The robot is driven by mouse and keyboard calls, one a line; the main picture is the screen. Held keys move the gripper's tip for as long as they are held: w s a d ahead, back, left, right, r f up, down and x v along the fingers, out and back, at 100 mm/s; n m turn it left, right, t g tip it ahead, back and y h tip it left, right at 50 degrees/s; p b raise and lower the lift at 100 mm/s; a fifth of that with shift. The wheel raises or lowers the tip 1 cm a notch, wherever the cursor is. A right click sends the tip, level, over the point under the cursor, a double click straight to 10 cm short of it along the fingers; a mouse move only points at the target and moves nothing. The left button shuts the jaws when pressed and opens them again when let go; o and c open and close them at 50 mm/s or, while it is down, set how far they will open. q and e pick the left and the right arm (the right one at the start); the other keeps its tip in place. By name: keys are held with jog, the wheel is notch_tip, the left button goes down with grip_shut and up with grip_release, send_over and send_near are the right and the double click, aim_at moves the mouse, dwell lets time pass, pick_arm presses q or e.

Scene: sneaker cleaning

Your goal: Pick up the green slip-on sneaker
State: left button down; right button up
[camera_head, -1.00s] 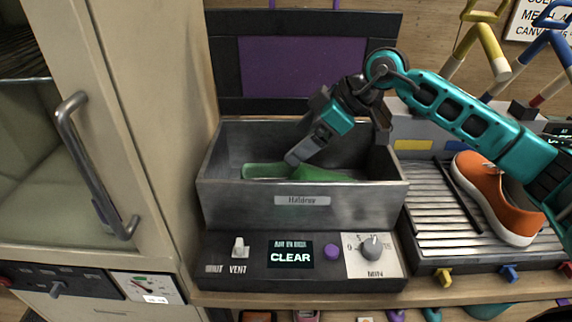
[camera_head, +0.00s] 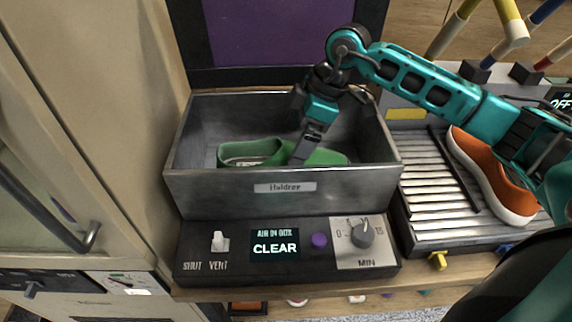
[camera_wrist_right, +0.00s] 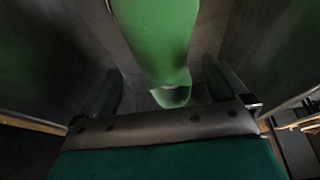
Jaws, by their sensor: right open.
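The green slip-on sneaker (camera_head: 252,152) lies inside a grey metal bin (camera_head: 230,186), partly hidden by the bin's front wall. My right gripper (camera_head: 300,158) reaches down into the bin over the middle of the sneaker. In the right wrist view the green sneaker (camera_wrist_right: 160,40) runs between the two open fingers (camera_wrist_right: 155,88), one on each side. I cannot tell whether the fingers touch it. My left gripper is not in view.
An orange sneaker (camera_head: 488,180) lies on a ribbed metal rack (camera_head: 425,205) to the right. A control panel (camera_head: 200,262) with a "CLEAR" display fronts the bin. A tall cabinet (camera_head: 110,120) stands on the left. The bin walls surround the gripper closely.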

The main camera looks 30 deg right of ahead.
aim_at(286, 156)
jog(key=x, duration=0.5)
jog(key=shift+s+a+f, duration=0.15)
jog(key=shift+a+f, duration=0.1)
jog(key=shift+f, duration=0.1)
jog(key=shift+r, duration=0.1)
jog(key=c, duration=1.1)
